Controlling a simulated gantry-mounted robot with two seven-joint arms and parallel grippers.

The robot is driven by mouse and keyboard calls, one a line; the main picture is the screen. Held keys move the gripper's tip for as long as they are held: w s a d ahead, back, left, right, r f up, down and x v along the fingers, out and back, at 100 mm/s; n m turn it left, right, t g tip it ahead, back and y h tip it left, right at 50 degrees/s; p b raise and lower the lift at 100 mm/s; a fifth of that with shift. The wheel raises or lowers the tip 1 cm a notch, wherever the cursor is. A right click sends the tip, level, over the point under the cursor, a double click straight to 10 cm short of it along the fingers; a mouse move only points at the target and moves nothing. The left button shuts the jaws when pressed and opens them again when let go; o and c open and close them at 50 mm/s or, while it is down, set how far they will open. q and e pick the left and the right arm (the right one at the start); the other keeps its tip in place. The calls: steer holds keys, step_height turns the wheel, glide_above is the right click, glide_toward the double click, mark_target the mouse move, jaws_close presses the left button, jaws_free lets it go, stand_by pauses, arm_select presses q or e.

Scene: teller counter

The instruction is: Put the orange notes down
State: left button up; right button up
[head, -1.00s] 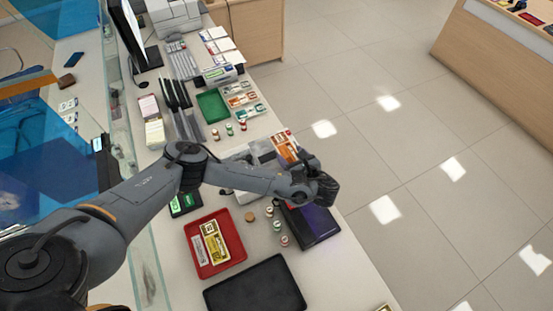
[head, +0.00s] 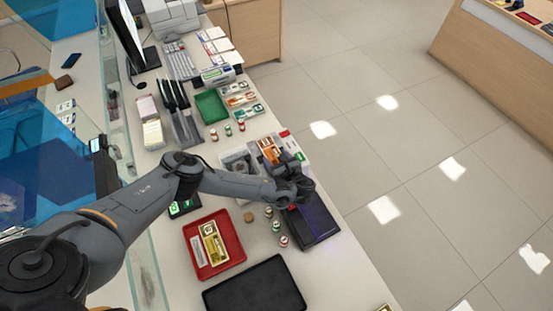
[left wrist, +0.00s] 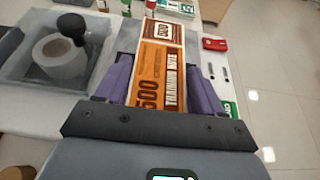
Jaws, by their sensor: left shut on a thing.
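The orange notes (left wrist: 150,88), marked 500, lie lengthwise between the two purple fingers of my left gripper (left wrist: 162,82) in the left wrist view. The gripper is shut on them. In the head view the orange notes (head: 266,146) show just beyond my left gripper (head: 281,163), over the right part of the counter. A brown and white patterned piece (left wrist: 163,32) shows at their far end; I cannot tell whether it belongs to them. The notes' underside is hidden, so I cannot tell whether they touch the counter. My right gripper is not in view.
A grey box (left wrist: 30,60) holding a pale roll stands left of the notes. A dark flat case (head: 314,224), a red tray (head: 238,257) with note bundles and a black tray (head: 255,288) lie nearer. A green tray (head: 212,106) and more notes lie beyond.

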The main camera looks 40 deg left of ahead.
arm_select(q)
steer(key=o, duration=1.2)
steer(key=shift+r, duration=0.1)
steer(key=shift+p+v, duration=0.4)
steer(key=shift+v, duration=5.6)
steer(key=shift+r, duration=0.1)
